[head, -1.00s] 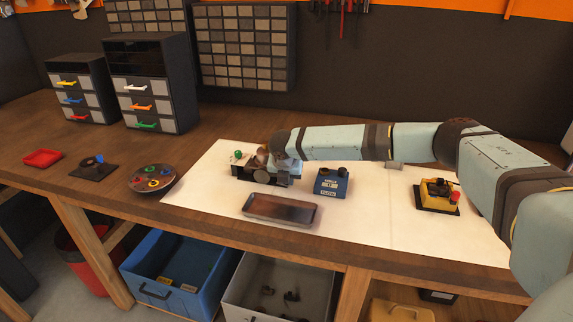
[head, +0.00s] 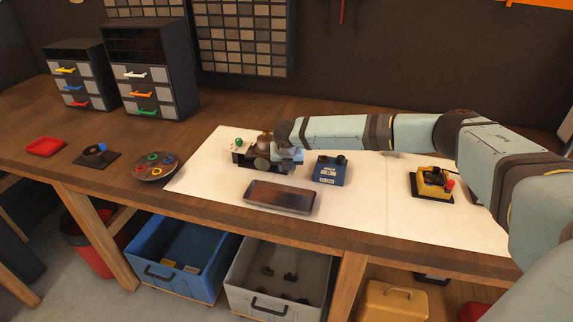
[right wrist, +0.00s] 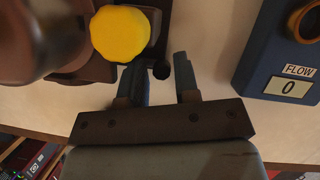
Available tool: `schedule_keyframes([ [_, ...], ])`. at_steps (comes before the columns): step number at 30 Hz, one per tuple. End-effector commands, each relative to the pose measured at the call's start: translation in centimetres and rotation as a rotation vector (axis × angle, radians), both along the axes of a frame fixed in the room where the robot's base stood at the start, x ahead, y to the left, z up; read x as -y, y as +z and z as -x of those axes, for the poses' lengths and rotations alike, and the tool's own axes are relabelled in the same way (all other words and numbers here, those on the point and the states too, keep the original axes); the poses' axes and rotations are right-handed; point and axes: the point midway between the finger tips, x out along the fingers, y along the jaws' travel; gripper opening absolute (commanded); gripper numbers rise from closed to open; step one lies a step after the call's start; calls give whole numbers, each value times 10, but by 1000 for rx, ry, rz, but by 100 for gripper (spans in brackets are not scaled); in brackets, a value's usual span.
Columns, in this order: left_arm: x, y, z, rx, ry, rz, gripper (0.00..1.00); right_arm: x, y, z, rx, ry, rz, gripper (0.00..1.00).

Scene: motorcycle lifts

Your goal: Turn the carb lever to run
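The carburetor unit (head: 262,156) stands on the white mat at its left part, with a green knob on its left side. My right gripper (right wrist: 160,63) reaches down to its right side; the arm hides part of the unit in the head view. In the right wrist view the two fingers are apart. A small dark round-ended piece (right wrist: 161,70), possibly the lever, shows between the fingertips; I cannot tell if they touch it. A yellow knob (right wrist: 120,33) is just left of the fingers. I cannot read the lever's setting. My left gripper is not in view.
A blue box (head: 331,170) stands right of the unit; its FLOW display (right wrist: 291,87) reads 0. A dark tray (head: 279,197) lies in front. A yellow device (head: 432,184) with a red part is at the right. Drawer cabinets (head: 147,78) stand at the back left.

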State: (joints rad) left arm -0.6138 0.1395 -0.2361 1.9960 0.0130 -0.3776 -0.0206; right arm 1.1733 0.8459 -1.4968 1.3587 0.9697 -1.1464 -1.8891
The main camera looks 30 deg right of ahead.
Motion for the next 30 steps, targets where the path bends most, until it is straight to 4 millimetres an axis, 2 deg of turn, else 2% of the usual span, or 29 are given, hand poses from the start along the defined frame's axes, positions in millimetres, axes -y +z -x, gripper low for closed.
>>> schedule_keyframes([
  [5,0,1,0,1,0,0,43,-4,17,5,1,1,-2,29],
  [15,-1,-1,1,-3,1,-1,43,-21,87,29,3,3,-1,29],
  [21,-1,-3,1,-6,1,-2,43,-28,117,39,2,2,-1,29],
  [30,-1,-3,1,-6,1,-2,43,-31,128,43,1,3,0,29],
])
